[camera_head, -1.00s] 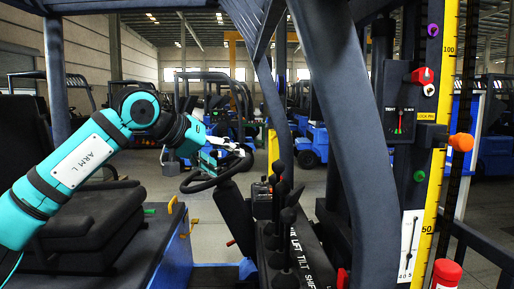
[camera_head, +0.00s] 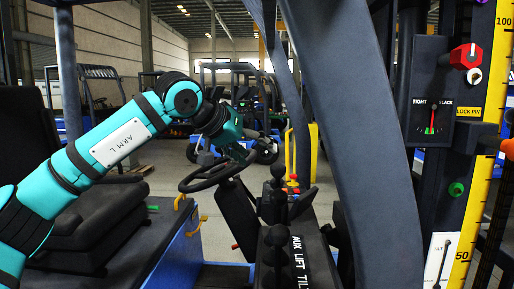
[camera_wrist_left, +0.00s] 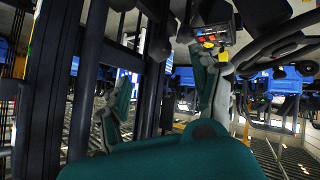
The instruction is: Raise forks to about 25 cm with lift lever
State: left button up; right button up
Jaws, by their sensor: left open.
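A row of black-knobbed levers (camera_head: 277,205) stands on the console right of the steering wheel. Its panel (camera_head: 300,262) reads AUX, LIFT and TILT; I cannot tell for sure which knob is the lift lever. My left gripper (camera_head: 243,147) is over the steering wheel, above and left of the levers, apart from them. In the left wrist view its two teal fingers (camera_wrist_left: 163,70) are spread with nothing between them. The forks are not visible. A yellow height scale (camera_head: 481,160) marked 50 and 100 stands at the right.
The steering wheel (camera_head: 212,176) sits just below my left gripper. A thick dark frame post (camera_head: 345,130) rises right of the levers. A tension gauge (camera_head: 430,105) and a red knob (camera_head: 466,57) are on the mast. The black seat (camera_head: 95,225) is at lower left.

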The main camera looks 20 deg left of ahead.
aim_at(274, 166)
pick_arm(q)
jog(key=x, duration=0.4)
jog(key=shift+s+f, duration=0.1)
jog(key=shift+f, duration=0.1)
jog(key=x, duration=0.3)
jog(key=shift+w+d, duration=0.1)
jog(key=shift+w, duration=0.15)
jog(key=shift+p+x, duration=0.45)
jog(key=shift+x, duration=0.45)
jog(key=shift+w, duration=0.1)
jog(key=shift+f, duration=0.1)
jog(key=shift+c, duration=0.5)
jog(key=c, duration=0.8)
jog(key=shift+c, duration=0.2)
pick_arm(e)
jog(key=shift+s+a+r, duration=0.2)
jog(key=shift+s+a, duration=0.05)
jog(key=shift+s, duration=0.35)
jog(key=shift+s+a+r, duration=0.15)
jog(key=shift+s+a, duration=0.1)
jog(key=shift+s, duration=0.35)
jog(key=shift+w, duration=0.2)
